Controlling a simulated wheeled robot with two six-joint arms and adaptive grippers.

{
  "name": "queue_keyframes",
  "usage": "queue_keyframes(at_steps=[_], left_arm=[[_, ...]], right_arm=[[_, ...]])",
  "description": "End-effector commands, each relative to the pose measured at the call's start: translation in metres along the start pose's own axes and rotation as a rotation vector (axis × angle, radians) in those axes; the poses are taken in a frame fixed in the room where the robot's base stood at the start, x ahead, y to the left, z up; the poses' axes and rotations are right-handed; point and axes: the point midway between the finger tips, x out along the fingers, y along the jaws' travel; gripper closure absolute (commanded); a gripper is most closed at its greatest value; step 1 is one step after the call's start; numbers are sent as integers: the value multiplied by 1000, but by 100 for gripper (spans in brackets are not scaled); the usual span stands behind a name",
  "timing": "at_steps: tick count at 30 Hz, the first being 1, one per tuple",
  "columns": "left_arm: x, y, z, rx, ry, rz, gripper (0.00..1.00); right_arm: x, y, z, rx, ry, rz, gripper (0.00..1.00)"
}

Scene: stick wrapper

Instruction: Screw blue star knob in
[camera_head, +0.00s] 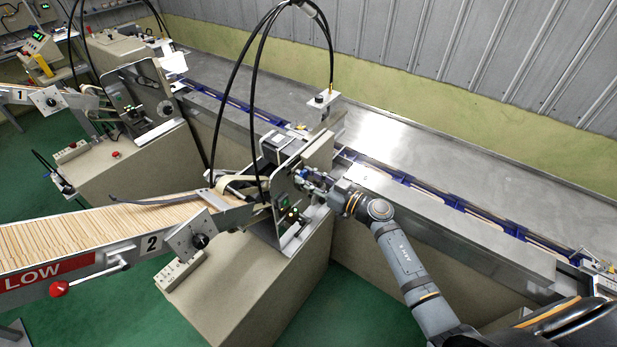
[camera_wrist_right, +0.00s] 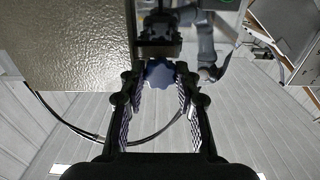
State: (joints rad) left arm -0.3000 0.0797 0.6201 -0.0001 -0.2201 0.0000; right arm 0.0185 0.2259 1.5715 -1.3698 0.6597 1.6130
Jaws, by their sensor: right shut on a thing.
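The blue star knob (camera_wrist_right: 160,74) shows in the right wrist view, between the fingertips of my right gripper (camera_wrist_right: 158,88). The gripper is shut on the knob, with a finger pad on each side. A dark mount (camera_wrist_right: 158,38) sits just beyond the knob. In the head view my right arm comes in from the lower right, and my right gripper (camera_head: 318,182) is at the side plate of the machine marked 2. The knob is too small and covered there to make out clearly. My left gripper is not in view.
The feed tray (camera_head: 100,232) full of wooden sticks slopes into the machine from the left. A black knob (camera_head: 200,240) and a red-handled lever (camera_head: 60,288) are on its side. The blue conveyor (camera_head: 440,193) runs behind. Black cables hang above the machine.

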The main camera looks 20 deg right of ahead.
Motion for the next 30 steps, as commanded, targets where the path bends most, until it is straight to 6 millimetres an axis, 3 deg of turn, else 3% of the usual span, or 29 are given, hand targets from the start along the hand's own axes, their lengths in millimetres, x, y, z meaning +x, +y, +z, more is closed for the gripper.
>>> queue_keyframes(at_steps=[7, 16, 17, 20, 30], left_arm=[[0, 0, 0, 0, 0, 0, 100], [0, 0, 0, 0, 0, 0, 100], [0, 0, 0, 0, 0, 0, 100], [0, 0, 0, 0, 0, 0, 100], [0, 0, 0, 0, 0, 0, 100]], right_arm=[[0, 0, 1, 477, -3, -1, 100], [0, 0, 1, 570, -4, -1, 100], [0, 0, 1, 570, -4, -1, 67], [0, 0, 1, 569, -4, -1, 53], [0, 0, 1, 528, -2, -1, 53]])
